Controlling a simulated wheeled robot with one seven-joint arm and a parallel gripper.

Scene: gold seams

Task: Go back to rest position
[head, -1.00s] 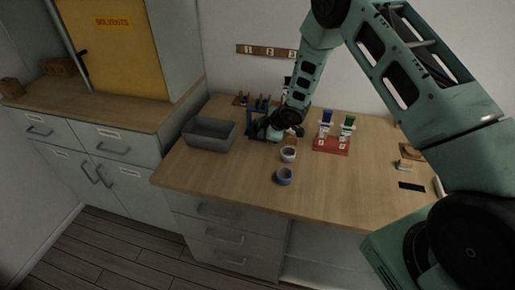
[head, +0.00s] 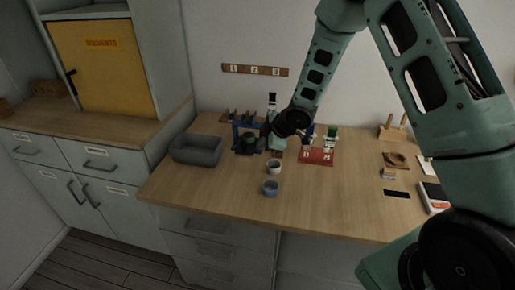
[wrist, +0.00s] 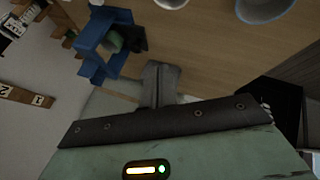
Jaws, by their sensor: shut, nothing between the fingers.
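My arm reaches in from the right in the head view and ends above the back of the wooden worktop (head: 330,205). My gripper (wrist: 160,75) shows in the wrist view with its grey fingers together and nothing between them. It is apart from the blue stand (wrist: 103,42), which holds something dark green. In the head view the blue stand (head: 240,140) is just left of my wrist, and my fingertips are hard to make out there.
A grey bin (head: 197,151) stands left. A white cup (head: 274,166) and a blue cup (head: 270,188) stand in front. A red rack (head: 317,157) with tubes is partly behind my arm. The front right worktop is mostly clear.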

